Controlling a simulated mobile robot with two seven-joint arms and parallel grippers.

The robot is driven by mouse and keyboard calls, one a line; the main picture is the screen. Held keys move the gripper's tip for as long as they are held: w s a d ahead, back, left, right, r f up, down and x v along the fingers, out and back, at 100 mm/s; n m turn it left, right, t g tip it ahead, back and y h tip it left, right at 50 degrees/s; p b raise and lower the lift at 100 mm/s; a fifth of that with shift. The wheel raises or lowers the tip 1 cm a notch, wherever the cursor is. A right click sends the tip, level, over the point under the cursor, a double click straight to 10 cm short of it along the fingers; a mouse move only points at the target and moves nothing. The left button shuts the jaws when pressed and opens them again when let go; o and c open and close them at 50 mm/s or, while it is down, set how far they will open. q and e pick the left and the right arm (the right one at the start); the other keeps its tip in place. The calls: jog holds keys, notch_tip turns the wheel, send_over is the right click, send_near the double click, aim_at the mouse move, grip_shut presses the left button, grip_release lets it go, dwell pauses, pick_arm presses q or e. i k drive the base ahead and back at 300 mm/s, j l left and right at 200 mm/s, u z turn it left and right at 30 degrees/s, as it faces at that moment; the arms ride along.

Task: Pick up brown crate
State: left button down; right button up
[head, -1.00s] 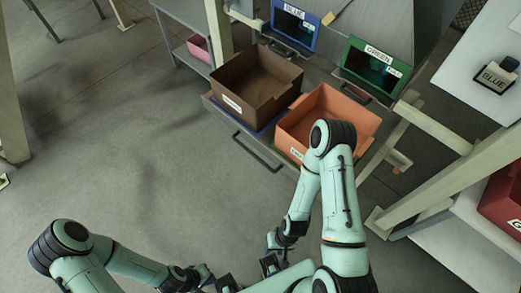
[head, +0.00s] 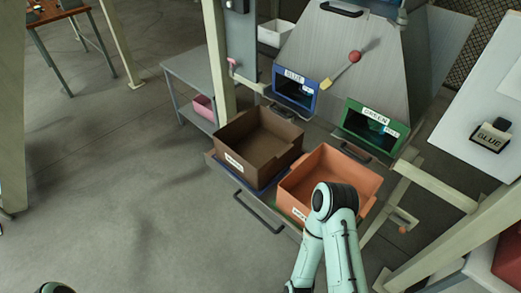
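The brown crate (head: 236,166) is open-topped and looks empty, with a white label on its front. It sits upright on a low pulled-out tray with a black handle, below the blue-framed opening. An orange crate (head: 300,193) stands just to its right, partly hidden by my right arm. My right arm comes up from the bottom in front of the orange crate, and its gripper is out of the frame. Only a bit of my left arm shows at the bottom left edge; its gripper is out of view. Neither arm touches the brown crate.
Blue-framed (head: 295,91) and green-framed (head: 372,128) openings stand behind the crates. A post (head: 218,75) rises behind the brown crate. A grey side table (head: 190,72) is at back left. A slanted beam (head: 450,235) is at right. The floor to the left is clear.

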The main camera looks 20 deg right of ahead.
aim_at(256, 144)
jog(key=z, duration=1.2)
jog(key=j+z, duration=0.25)
jog(key=z, duration=0.2)
jog(key=i+j+z, duration=0.1)
jog(key=j+z, duration=0.15)
jog(key=z, duration=0.15)
jog(key=j+z, duration=0.25)
jog(key=z, duration=0.2)
jog(key=j+z, duration=0.2)
jog(key=j, duration=0.15)
jog(key=k+j+z, duration=0.25)
jog(key=j+z, duration=0.2)
jog(key=j, duration=0.2)
